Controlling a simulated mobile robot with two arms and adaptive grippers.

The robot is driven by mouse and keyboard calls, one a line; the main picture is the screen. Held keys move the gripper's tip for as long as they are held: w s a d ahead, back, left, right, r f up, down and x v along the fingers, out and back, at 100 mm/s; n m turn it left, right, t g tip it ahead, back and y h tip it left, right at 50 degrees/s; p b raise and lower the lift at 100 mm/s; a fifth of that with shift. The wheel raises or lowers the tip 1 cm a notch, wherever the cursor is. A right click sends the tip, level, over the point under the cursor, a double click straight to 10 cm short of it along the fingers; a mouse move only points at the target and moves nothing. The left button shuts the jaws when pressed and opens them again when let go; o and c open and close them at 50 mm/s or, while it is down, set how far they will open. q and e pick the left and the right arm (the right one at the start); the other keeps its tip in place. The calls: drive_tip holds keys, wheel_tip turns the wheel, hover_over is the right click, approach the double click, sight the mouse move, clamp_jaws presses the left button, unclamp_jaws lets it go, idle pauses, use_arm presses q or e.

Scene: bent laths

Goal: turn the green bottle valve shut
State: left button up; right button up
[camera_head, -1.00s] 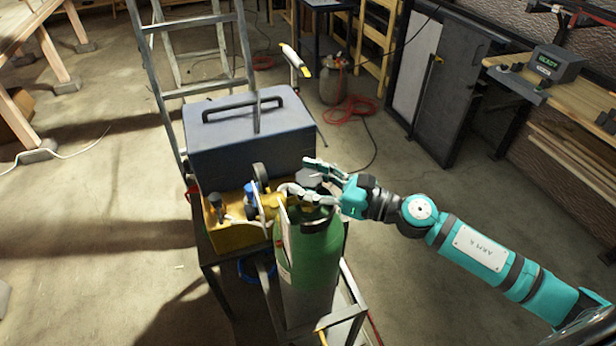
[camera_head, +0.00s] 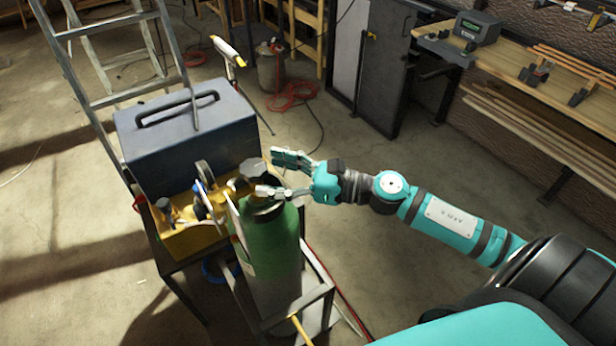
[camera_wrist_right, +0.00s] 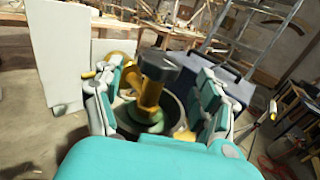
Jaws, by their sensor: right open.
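The green bottle (camera_head: 272,240) stands upright in a metal frame at the front of the cart. Its grey faceted valve knob (camera_head: 253,168) sits on top. In the right wrist view the dark knob (camera_wrist_right: 160,66) tops a brass valve stem (camera_wrist_right: 150,95), framed between the two fingers. My right gripper (camera_head: 270,172) is open and empty, just right of the knob, with its fingertips near the knob's right side. It also shows in the wrist view (camera_wrist_right: 160,82), with a gap on each side of the knob. I cannot tell how deep the knob lies between them. My left gripper is not in view.
A blue-grey toolbox (camera_head: 190,130) stands behind the bottle. A yellow tray (camera_head: 190,240) with tools is close on the left. A ladder (camera_head: 110,60) leans behind. A workbench (camera_head: 540,75) is along the right wall.

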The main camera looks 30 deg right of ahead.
drive_tip(key=v, duration=0.7)
drive_tip(key=shift+s+d, duration=0.25)
